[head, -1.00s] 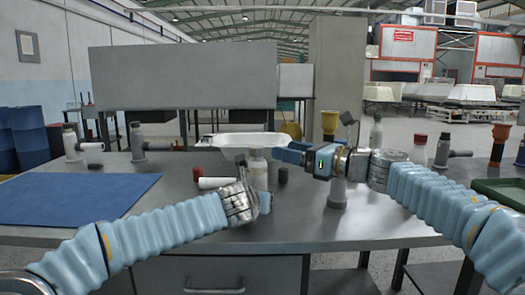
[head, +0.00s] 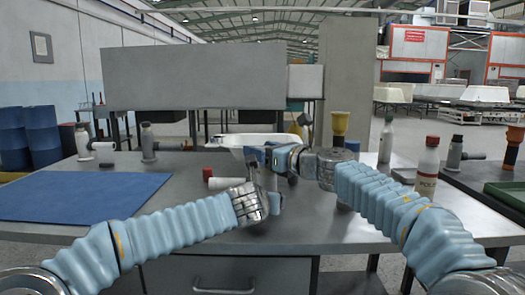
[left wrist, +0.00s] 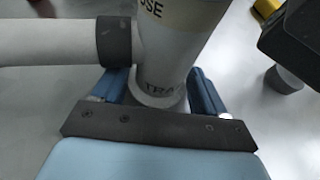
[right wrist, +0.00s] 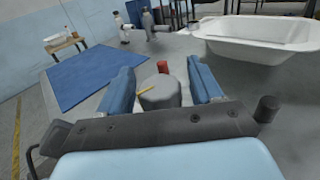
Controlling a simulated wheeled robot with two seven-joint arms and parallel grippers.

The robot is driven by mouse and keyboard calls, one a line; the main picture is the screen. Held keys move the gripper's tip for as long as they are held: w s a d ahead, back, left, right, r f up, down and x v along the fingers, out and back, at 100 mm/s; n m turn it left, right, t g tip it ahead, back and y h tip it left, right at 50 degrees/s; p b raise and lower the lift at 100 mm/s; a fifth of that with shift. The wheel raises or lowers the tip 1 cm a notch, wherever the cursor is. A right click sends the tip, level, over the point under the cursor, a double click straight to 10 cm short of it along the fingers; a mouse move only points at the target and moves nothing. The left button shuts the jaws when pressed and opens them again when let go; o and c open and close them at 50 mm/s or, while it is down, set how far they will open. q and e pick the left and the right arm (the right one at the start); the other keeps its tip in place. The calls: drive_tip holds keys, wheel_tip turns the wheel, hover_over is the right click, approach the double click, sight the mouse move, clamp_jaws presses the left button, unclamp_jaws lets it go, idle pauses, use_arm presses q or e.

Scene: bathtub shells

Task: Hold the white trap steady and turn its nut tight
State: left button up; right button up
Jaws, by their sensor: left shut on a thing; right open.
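The white trap (left wrist: 180,45) stands upright in the left wrist view, with lettering on its body and a side pipe (left wrist: 50,42) with a dark collar running left. My left gripper (left wrist: 158,88) is shut on its lower body; in the head view, that gripper (head: 264,202) partly hides the trap. The grey nut (right wrist: 160,97), with a yellow mark, is on top. My right gripper (right wrist: 160,78) is open, with one blue finger on each side of the nut. Whether the fingers touch it, I cannot tell. It also shows in the head view (head: 266,156), above the left gripper.
A white tub (head: 232,139) lies behind the grippers. A red-capped item (head: 208,174) stands near the side pipe. A blue mat (head: 80,195) covers the table's left. A red-capped bottle (head: 428,165) and a yellow-topped piece (head: 340,124) stand right.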

drive_tip(key=shift+a, duration=0.1)
drive_tip(key=c, duration=1)
drive_tip(key=n+g+y, duration=0.1)
drive_tip(key=n+g, duration=0.1)
drive_tip(key=n+g+y, duration=0.2)
drive_tip(key=g, duration=0.1)
drive_tip(key=shift+a+y, duration=0.1)
drive_tip(key=shift+y, duration=0.2)
drive_tip(key=shift+s+n+g, duration=0.2)
drive_tip(key=shift+n+g, duration=0.2)
drive_tip(key=shift+g, duration=0.2)
drive_tip(key=shift+a, duration=0.1)
drive_tip(key=o, duration=1)
drive_tip(key=v, duration=1.2)
drive_tip(key=shift+f, duration=0.3)
